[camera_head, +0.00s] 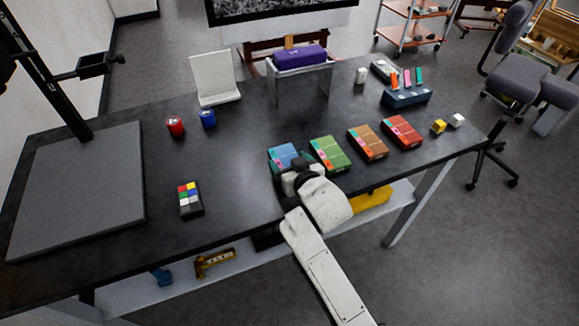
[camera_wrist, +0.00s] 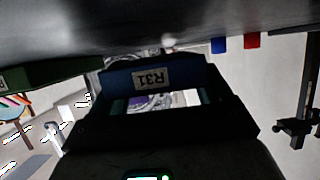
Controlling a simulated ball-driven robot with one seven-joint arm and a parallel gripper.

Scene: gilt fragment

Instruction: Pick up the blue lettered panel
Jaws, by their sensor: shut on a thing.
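The blue lettered panel (camera_head: 283,155) is at the front edge of the dark table, left of a row of similar coloured panels. Its near part is hidden by my gripper (camera_head: 292,178). In the wrist view, which looks upside down, the panel's blue edge (camera_wrist: 195,75) carries a white label reading "R31". My gripper (camera_wrist: 160,103) is shut on this panel there, in dark shadow. I cannot tell whether the panel is clear of the table top.
A green panel (camera_head: 330,153) lies just right of the blue one, then an orange panel (camera_head: 368,143) and a red panel (camera_head: 403,131). A colour-squared block (camera_head: 189,199) lies to the left. Red (camera_head: 175,126) and blue (camera_head: 207,118) containers stand behind. The table between is clear.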

